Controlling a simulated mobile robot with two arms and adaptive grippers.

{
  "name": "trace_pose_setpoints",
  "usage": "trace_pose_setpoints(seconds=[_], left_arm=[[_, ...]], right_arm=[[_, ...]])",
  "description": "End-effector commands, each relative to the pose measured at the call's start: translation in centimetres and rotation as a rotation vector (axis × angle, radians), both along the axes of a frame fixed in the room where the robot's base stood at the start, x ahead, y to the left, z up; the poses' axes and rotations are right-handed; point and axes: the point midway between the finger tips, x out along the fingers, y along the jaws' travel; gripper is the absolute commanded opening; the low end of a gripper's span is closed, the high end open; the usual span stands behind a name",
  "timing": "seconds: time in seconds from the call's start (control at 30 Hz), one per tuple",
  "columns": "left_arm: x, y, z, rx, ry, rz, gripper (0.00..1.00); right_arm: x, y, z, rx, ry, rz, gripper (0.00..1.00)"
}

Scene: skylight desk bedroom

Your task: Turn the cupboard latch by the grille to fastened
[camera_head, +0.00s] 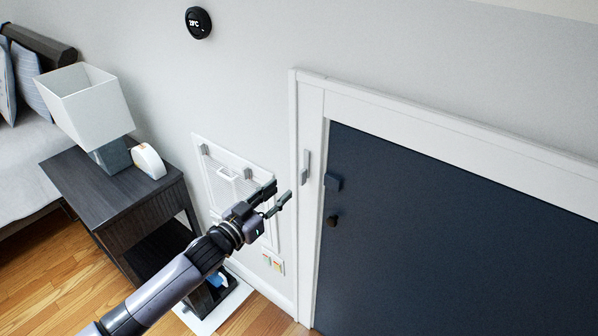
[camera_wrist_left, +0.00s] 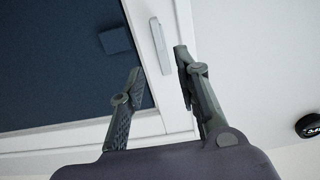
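The cupboard latch, a light grey bar (camera_head: 305,167), is on the white door frame (camera_head: 311,105) and stands roughly upright, along the frame. A dark block (camera_head: 333,182) is on the navy cupboard door (camera_head: 430,240) to its right; the bar does not reach across it. The white wall grille (camera_head: 215,184) is left of the frame. My left gripper (camera_head: 281,192) is open and empty, in front of the wall between grille and latch. In the left wrist view, the bar (camera_wrist_left: 160,45) shows beyond the parted fingertips (camera_wrist_left: 158,62); contact cannot be told. My right gripper is not in view.
A dark knob (camera_head: 332,221) is on the door below the block. A dark nightstand (camera_head: 85,190) with a lamp (camera_head: 85,105) and a white rounded object (camera_head: 148,160) stands left. A socket plate (camera_head: 272,262) is low on the wall. A round black thermostat (camera_head: 198,22) is above.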

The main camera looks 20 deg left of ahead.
Motion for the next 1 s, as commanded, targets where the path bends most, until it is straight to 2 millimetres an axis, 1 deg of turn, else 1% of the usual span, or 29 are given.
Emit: trace_pose_setpoints(seconds=[0.03,0.1,0.3,0.4,0.5,0.7,0.93,0.97,1.0], left_arm=[[1.0,-0.4,0.4,0.000,-0.003,0.000,0.30],[2.4,-0.8,0.4,-0.002,-0.002,0.001,0.30],[5.9,-2.1,0.3,0.000,-0.001,0.001,0.30],[7.2,-2.6,0.2,-0.001,-0.002,0.001,0.30],[8.0,-2.9,0.1,0.000,-0.001,0.000,0.30],[8.9,-3.2,0.1,-0.001,-0.001,0.000,0.30],[8.9,-3.3,0.0,0.000,0.000,0.000,0.30],[8.9,-3.2,0.0,0.000,0.000,0.000,0.29],[8.9,-3.2,0.0,0.000,0.000,0.000,0.27]], right_arm=[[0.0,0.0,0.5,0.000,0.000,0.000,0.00],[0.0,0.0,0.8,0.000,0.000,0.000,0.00],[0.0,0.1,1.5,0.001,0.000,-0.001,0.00],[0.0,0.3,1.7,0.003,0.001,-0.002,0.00],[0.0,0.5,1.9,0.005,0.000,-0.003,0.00],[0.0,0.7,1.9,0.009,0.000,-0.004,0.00],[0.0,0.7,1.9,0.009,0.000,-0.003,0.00],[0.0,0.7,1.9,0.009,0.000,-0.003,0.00],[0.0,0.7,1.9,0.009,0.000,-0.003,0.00]])
